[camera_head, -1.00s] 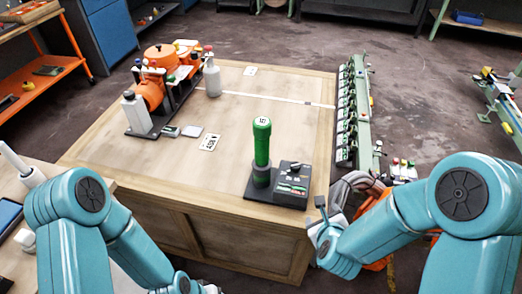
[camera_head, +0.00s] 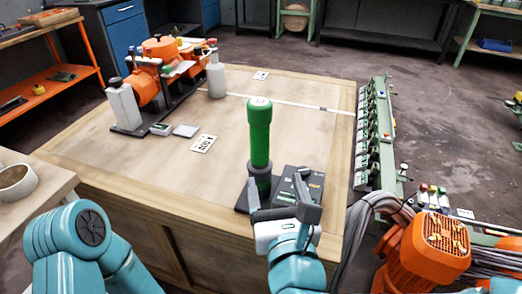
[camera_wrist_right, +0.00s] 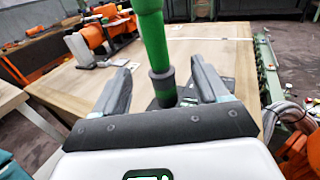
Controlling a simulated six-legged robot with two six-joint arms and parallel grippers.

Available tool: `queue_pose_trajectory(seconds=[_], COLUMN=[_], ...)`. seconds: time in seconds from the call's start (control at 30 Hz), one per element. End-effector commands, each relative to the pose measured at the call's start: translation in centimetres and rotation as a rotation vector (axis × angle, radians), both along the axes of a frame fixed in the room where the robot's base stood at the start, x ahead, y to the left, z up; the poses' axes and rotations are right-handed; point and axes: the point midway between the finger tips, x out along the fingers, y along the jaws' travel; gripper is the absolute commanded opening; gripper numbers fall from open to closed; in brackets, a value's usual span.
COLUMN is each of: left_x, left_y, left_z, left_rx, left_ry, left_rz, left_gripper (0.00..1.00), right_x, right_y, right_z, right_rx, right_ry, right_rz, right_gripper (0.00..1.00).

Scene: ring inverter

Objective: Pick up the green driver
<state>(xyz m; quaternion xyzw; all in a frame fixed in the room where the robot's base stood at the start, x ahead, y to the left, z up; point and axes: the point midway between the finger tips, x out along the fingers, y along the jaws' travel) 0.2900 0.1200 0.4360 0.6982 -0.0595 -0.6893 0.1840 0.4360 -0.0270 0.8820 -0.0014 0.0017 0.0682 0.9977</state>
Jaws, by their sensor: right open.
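The green driver (camera_head: 260,138) stands upright in a dark holder (camera_head: 262,182) near the front edge of the wooden table. In the right wrist view the green driver (camera_wrist_right: 154,40) rises between and beyond the fingers. My right gripper (camera_head: 282,199) is open and empty, just in front of the holder and lower than the green handle. In the right wrist view the two fingers of my right gripper (camera_wrist_right: 163,88) are spread to either side of the driver's line. Part of my left arm shows at the lower left, but its gripper is out of view.
A dark box (camera_head: 300,182) adjoins the holder on its right. An orange machine (camera_head: 150,85), a white bottle (camera_head: 216,78) and a printed card (camera_head: 203,143) are farther back on the wooden table (camera_head: 130,165). A green rail (camera_head: 385,140) runs along the right side.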

Motion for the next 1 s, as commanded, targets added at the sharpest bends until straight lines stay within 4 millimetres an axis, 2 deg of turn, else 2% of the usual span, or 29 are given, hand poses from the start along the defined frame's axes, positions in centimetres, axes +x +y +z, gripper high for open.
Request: queue_pose_trajectory(seconds=[0.07, 0.17, 0.5, 0.77, 1.0], left_x=[0.0, 0.0, 0.0, 0.0, 0.0], left_y=[0.0, 0.0, 0.0, 0.0, 0.0], left_z=[-0.6, -0.4, 0.1, 0.2, 0.5], left_rx=[0.0, 0.0, 0.0, 0.0, 0.0], left_ry=[0.0, 0.0, 0.0, 0.0, 0.0], left_rz=[0.0, 0.0, 0.0, 0.0, 0.0], left_gripper=[0.61, 0.61, 0.61, 0.61, 0.61], right_x=[-0.1, 1.3, 9.0, 11.5, 15.1], right_y=[0.7, 1.0, 1.9, 2.2, 2.8], right_z=[-0.4, -0.3, -0.2, -0.4, -0.7], right_rx=[0.0, 0.0, 0.0, -0.001, -0.001], right_ry=[-0.006, -0.004, -0.004, -0.004, -0.004], right_rz=[0.015, 0.016, 0.017, 0.019, 0.02], right_gripper=[0.74, 0.74, 0.74, 0.74, 0.74])
